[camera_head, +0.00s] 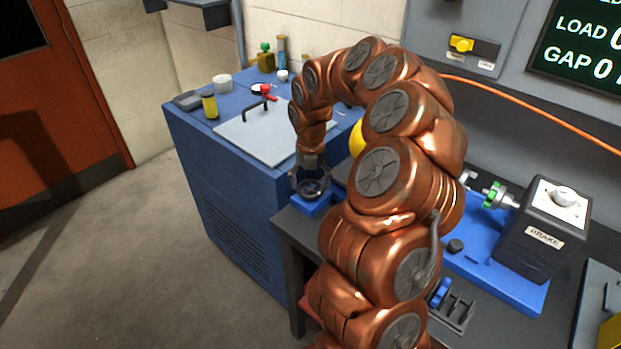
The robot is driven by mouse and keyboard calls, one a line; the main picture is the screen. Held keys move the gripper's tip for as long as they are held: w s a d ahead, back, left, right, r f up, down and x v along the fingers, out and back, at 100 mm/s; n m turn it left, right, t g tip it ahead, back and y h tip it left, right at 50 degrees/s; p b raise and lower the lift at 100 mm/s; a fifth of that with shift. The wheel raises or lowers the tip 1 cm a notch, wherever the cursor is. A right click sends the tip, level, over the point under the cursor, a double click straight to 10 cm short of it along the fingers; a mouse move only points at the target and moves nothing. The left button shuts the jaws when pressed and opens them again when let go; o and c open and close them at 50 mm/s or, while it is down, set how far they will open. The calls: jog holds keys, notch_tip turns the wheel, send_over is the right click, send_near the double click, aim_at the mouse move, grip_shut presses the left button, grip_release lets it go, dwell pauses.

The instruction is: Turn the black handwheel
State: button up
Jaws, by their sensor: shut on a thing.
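The black handwheel (312,188) sits low on a small blue block (311,206) at the left end of the dark bench. My gripper (310,179) reaches down onto the handwheel from above, with its fingers at the wheel's rim, and is shut on it. My copper-coloured arm arches over the bench and hides much of the middle of it. The far side of the wheel is partly hidden by the gripper.
A blue cabinet (235,200) stands left of the bench, with a grey lid (262,138) and small containers on top. A brake unit (541,230) stands on a blue base at right. A yellow rounded thing (357,138) shows behind my arm. Floor at left is clear.

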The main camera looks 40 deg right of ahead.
aim_at(310, 186)
jog(key=shift+n, duration=0.4)
jog(key=o, duration=1.1)
jog(key=shift+r, duration=6)
